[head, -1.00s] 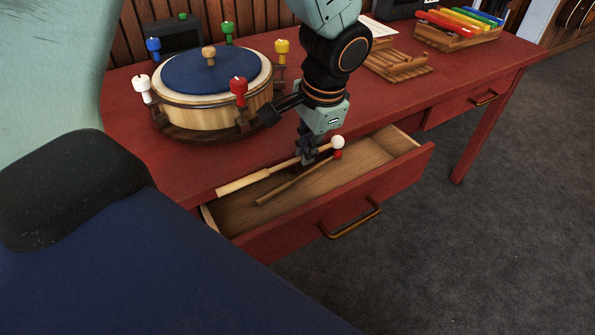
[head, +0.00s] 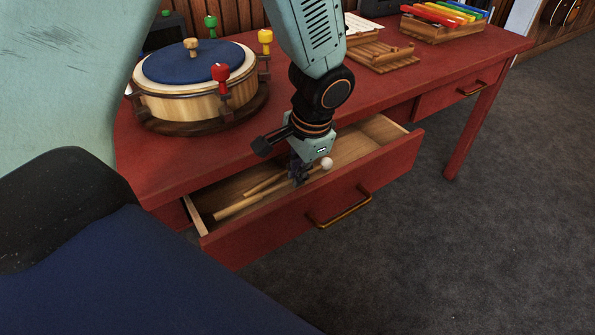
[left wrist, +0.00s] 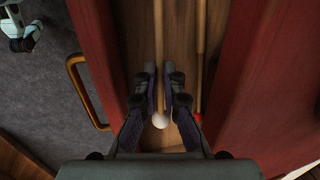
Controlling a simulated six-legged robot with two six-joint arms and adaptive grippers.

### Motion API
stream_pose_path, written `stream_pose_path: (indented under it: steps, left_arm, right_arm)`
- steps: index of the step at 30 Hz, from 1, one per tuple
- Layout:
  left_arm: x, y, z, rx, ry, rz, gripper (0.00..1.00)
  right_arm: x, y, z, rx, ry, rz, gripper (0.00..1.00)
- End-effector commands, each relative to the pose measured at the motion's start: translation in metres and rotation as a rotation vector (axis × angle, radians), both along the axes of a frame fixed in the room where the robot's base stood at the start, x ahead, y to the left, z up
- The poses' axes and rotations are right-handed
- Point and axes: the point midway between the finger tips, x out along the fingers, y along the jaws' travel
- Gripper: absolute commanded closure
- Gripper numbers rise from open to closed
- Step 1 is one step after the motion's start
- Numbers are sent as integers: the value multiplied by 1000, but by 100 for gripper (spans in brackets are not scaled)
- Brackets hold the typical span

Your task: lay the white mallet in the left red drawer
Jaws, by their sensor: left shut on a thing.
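The left red drawer (head: 305,214) stands pulled out of the red table, with a wooden inside. My left gripper (head: 298,177) is shut on the stick of the white mallet (head: 238,207), close behind its white ball head, and is down inside the drawer. The mallet lies lengthwise along the drawer; whether it touches the floor of the drawer I cannot tell. In the left wrist view the fingers (left wrist: 160,88) close on its pale stick, with the white head (left wrist: 160,121) just past them. A red-headed mallet (left wrist: 201,45) lies beside it in the drawer. My right gripper is not seen.
A drum (head: 194,92) with coloured pegs stands on the red table (head: 195,160) above the drawer. A wooden rack (head: 382,56) and a coloured xylophone (head: 440,22) stand further back. The drawer has a brass handle (head: 340,210). The right part of the drawer is empty.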

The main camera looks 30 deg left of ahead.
Motion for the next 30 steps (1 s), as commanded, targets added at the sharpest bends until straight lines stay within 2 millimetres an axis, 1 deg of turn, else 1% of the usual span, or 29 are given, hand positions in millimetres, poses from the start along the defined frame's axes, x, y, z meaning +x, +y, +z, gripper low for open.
stream_pose_path:
  steps: [9, 13, 14, 16, 24, 27, 30]
  left_arm:
    - [0, 0, -9, 0, 0, -1, 100]
    - [0, 0, -9, 0, 0, -1, 100]
    - [0, 0, -9, 0, 0, -1, 91]
    - [0, 0, -9, 0, 0, -1, 85]
    - [0, 0, -9, 0, 0, 0, 84]
    - [0, 0, -5, 1, -1, 0, 84]
    - [0, 0, 8, 0, -2, 1, 84]
  right_arm:
    - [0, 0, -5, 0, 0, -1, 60]
    - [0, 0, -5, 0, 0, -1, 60]
    - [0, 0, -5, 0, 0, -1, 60]
    - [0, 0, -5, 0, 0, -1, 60]
    - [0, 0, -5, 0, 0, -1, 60]
    - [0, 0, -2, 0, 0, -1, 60]
    - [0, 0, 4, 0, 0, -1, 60]
